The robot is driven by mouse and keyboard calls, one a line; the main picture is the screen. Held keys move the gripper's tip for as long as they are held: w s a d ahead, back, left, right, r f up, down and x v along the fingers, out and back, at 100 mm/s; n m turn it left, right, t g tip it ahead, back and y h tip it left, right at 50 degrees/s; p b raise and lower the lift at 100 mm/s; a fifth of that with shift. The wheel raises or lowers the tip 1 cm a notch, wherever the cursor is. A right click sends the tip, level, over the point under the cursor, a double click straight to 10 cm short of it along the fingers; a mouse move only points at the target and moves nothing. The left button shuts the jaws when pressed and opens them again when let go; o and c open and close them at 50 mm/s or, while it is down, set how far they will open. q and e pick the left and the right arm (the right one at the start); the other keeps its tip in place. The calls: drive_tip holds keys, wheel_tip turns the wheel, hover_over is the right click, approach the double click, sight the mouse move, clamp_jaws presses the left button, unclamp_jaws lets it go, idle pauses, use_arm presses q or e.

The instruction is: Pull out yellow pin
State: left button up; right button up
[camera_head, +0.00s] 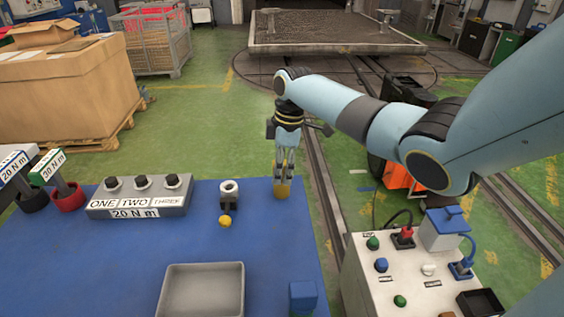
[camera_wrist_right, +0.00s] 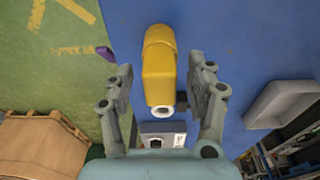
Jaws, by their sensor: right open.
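A yellow piece (camera_head: 283,191) stands at the far right of the blue table, directly below my right gripper (camera_head: 284,176). In the wrist view this yellow piece (camera_wrist_right: 160,65) is long and rounded at its top end, and it lies between the two spread fingers (camera_wrist_right: 160,85). A gap shows on each side, so the gripper is open and not clamped on it. A small black holder (camera_head: 228,203) with a white ring on top stands to its left, with a yellow ball knob (camera_head: 225,222) at its front. I cannot tell which yellow part is the pin. My left gripper is out of view.
A grey block with several black knobs (camera_head: 142,194) stands left of the holder. A grey tray (camera_head: 203,267) and a blue block (camera_head: 303,296) are nearer. A control box (camera_head: 385,291) with buttons and plugs stands to the right, beyond the table edge. Torque tools (camera_head: 62,184) stand far left.

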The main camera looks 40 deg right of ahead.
drive_tip(key=c, duration=0.6)
clamp_jaws()
unclamp_jaws()
clamp_jaws()
use_arm(q)
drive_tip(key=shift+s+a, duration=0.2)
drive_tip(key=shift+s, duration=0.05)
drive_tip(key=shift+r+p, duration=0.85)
drive_tip(key=shift+p, duration=0.05)
use_arm(e)
drive_tip(key=shift+r, duration=0.75)
drive_tip(key=shift+r+p, duration=3)
drive_tip(key=shift+p, duration=0.25)
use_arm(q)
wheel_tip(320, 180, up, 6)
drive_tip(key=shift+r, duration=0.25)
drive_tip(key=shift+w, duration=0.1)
